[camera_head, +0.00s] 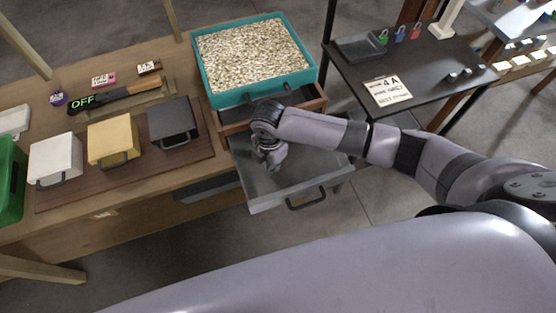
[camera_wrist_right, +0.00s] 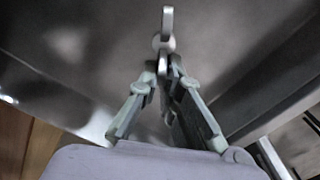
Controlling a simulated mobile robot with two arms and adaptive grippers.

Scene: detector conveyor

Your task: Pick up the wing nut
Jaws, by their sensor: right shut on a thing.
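My right gripper (camera_head: 270,160) reaches down into the open grey drawer (camera_head: 318,183). In the right wrist view its two fingers (camera_wrist_right: 164,78) are closed at the tips on a small grey metal piece, the wing nut (camera_wrist_right: 164,42). One wing of it sticks up past the fingertips, and its lower part is partly hidden between the fingers. The dark metal drawer floor lies behind it; I cannot tell whether the nut touches the floor. In the head view the nut is too small or hidden to make out. My left gripper is not in view.
A teal tray (camera_head: 213,83) of pale granules stands on the wooden bench behind the drawer. White (camera_head: 55,158), yellow (camera_head: 113,138) and dark grey (camera_head: 173,122) boxes stand to the left. A dark side table (camera_head: 430,85) with a "4A" sign is at the right.

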